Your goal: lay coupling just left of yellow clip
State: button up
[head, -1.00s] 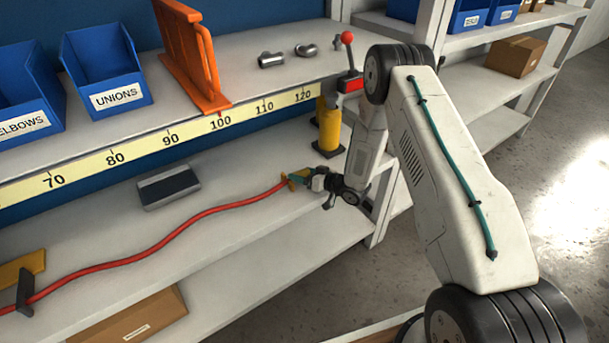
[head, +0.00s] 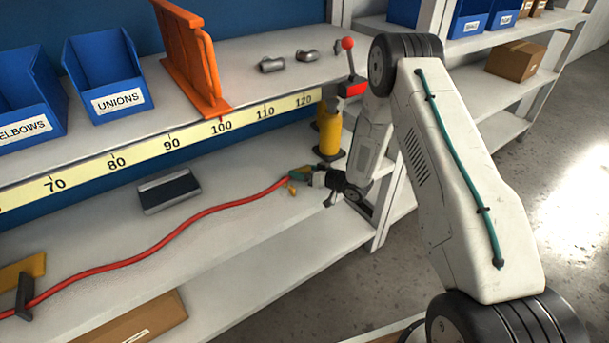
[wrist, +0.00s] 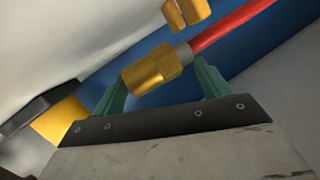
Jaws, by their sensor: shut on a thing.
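The brass-yellow coupling (wrist: 152,70) sits on the end of the red hose (wrist: 230,28), between the green fingers of my gripper (wrist: 158,88) in the wrist view. My gripper (head: 300,174) is shut on it, low over the lower shelf, at the right end of the hose (head: 180,228). In the head view the fingers mostly hide the coupling. A small yellow two-lobed piece (wrist: 186,12), which may be the yellow clip, shows beyond the coupling beside the hose. A small yellow piece also shows just below the fingers in the head view (head: 291,188).
A yellow cylinder (head: 330,130) on a black base stands behind my gripper, near the shelf's right post. A grey-black box (head: 168,190) lies left on the lower shelf (head: 240,245). A black bracket (head: 24,296) stands by the hose at far left. A numbered strip (head: 145,150) edges the upper shelf.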

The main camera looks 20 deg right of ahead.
jog(key=shift+r, duration=1.4)
send_over(268, 203)
jog(key=shift+w, duration=0.1)
dwell(0.8)
jog(key=shift+f, duration=2.95)
jog(key=o, duration=1.1)
jog(key=shift+c, duration=0.2)
